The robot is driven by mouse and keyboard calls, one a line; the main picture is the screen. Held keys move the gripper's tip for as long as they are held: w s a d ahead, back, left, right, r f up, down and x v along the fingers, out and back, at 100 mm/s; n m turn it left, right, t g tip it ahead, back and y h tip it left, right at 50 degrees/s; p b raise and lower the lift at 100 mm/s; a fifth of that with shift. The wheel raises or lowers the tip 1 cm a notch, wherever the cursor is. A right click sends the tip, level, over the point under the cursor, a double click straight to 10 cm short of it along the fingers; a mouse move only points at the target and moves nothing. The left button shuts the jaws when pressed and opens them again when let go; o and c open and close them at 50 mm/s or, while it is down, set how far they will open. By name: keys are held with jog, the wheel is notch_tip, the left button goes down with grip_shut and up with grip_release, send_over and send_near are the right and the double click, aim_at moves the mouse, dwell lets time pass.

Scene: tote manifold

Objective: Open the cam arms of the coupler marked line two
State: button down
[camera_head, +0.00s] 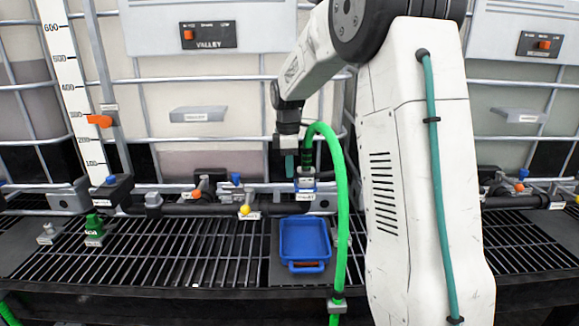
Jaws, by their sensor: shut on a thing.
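The coupler (306,172) is a small dark fitting on the end of the bright green hose (340,210). It stands at a blue-marked outlet on the black manifold pipe (270,208), with small white labels that I cannot read. My gripper (291,163) points down at the coupler's left side, with a teal part showing at its end. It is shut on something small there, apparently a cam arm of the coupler. The cam arms are too small and hidden to tell their positions.
A blue tray (304,239) sits on the black grating below the coupler. A yellow-knobbed valve (245,210) is left of it. A green fitting (94,226) and a grey one (48,233) stand at far left. Caged tanks stand behind; the hose hangs beside my arm.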

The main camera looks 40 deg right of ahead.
jog(key=shift+w+a+f+g+h, duration=0.25)
jog(key=shift+f+g+h, duration=0.2)
jog(key=shift+g+h, duration=0.9)
jog(key=shift+w+a+f+g+h, duration=0.2)
jog(key=shift+a+f+g+h, duration=0.45)
jog(key=shift+h, duration=1.2)
jog(key=shift+w+a+f+g+h, duration=0.1)
jog(key=shift+w+f+g+h, duration=0.15)
jog(key=shift+g+h, duration=1.15)
jog(key=shift+d+f+h, duration=0.1)
jog(key=shift+h, duration=0.3)
jog(key=c, duration=1.3)
grip_release()
